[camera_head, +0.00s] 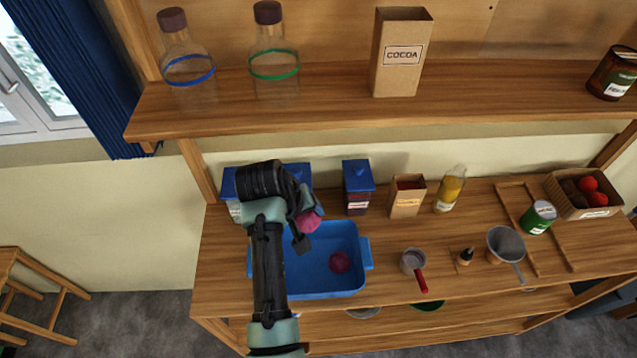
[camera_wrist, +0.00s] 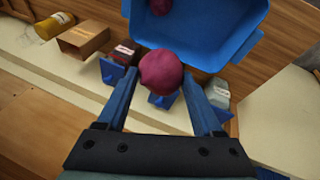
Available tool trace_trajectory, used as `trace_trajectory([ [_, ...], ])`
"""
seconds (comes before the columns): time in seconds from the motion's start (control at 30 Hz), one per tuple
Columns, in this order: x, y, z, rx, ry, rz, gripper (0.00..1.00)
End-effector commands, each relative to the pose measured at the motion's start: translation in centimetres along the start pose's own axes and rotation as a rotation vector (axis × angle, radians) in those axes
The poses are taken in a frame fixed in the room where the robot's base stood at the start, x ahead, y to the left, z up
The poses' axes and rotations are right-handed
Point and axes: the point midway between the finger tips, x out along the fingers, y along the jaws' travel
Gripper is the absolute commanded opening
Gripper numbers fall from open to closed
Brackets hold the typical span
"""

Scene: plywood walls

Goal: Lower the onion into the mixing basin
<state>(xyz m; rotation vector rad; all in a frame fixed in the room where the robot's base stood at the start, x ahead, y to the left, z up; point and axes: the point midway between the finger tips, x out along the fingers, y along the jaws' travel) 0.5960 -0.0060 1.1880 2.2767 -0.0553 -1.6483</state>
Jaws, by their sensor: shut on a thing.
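A purple-red onion (camera_head: 309,222) is held by my gripper (camera_head: 303,230), which is shut on it. In the wrist view the held onion (camera_wrist: 161,73) sits between the two blue fingertips. The blue mixing basin (camera_head: 318,285) is on the table. The held onion appears above the basin's back edge; its height is hard to tell. A second purple-red onion (camera_head: 340,262) lies inside the basin, and it also shows in the wrist view (camera_wrist: 160,6). My arm hides the basin's left part.
Blue-lidded containers, one of them a jar (camera_head: 358,190), stand behind the basin. A small carton (camera_head: 407,196) and yellow bottle (camera_head: 450,188) are right of them. A saucepan (camera_head: 413,262), dropper bottle (camera_head: 465,257) and funnel (camera_head: 505,243) stand right of the basin. A shelf (camera_head: 330,100) runs above.

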Motion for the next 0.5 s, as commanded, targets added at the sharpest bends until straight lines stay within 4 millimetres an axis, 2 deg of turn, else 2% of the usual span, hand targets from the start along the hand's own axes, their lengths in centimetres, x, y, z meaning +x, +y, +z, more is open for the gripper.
trace_trajectory([
  [0.27, 1.0, -0.4, 0.3, -0.002, 0.001, 0.0, 0.07],
  [0.5, 3.9, -1.3, 1.2, -0.001, 0.0, 0.0, 0.07],
])
